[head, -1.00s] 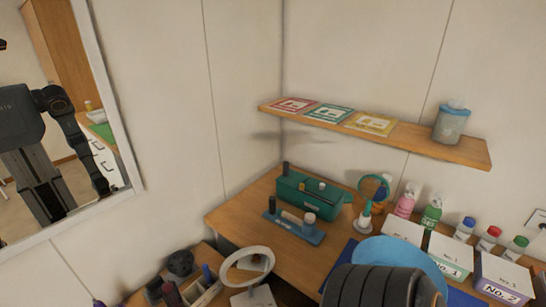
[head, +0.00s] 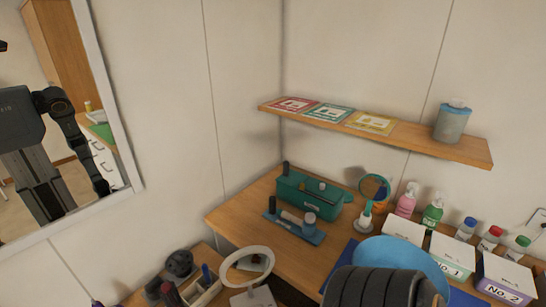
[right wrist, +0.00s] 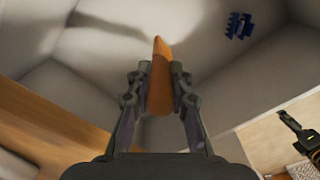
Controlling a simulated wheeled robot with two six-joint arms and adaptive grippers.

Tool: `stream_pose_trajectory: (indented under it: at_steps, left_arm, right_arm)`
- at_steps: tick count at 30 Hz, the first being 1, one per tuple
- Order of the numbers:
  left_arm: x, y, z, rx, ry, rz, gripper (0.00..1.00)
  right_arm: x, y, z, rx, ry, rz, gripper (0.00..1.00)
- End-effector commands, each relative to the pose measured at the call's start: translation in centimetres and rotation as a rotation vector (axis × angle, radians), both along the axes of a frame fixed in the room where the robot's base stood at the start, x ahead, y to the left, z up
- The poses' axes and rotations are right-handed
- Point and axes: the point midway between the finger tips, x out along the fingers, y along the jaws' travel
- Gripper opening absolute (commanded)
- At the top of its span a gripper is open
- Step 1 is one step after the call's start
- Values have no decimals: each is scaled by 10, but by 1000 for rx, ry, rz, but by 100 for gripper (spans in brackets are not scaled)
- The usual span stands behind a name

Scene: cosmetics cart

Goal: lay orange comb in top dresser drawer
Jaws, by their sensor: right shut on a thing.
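In the right wrist view my right gripper (right wrist: 160,68) is shut on the orange comb (right wrist: 160,95). The comb stands lengthwise between the two fingers, its tip reaching past them. Pale grey-white walls and corners lie beyond the comb, with a wooden edge (right wrist: 45,115) at the left; I cannot tell for sure whether this is the inside of the top drawer. White drawer fronts (head: 105,165) show only as a reflection in the mirror. The comb and my right gripper are not visible in the head view. My left gripper is in neither view.
A teal caddy (head: 310,196), a blue stand (head: 292,228), a round hand mirror (head: 373,188), bottles (head: 432,213) and white boxes (head: 450,260) crowd the wooden top. A small blue object (right wrist: 238,25) shows in the wrist view.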

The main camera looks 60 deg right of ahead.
Motion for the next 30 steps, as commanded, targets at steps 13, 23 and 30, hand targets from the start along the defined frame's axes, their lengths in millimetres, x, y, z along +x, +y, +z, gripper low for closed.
stream_pose_trajectory:
  at_steps: [13,23,30]
  left_arm:
    - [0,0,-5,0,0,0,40]
    - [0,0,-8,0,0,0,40]
    - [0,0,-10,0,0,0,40]
  right_arm:
    - [0,0,-7,1,1,0,0]
    - [0,0,-12,0,1,0,0]
    - [0,0,-16,1,1,0,0]
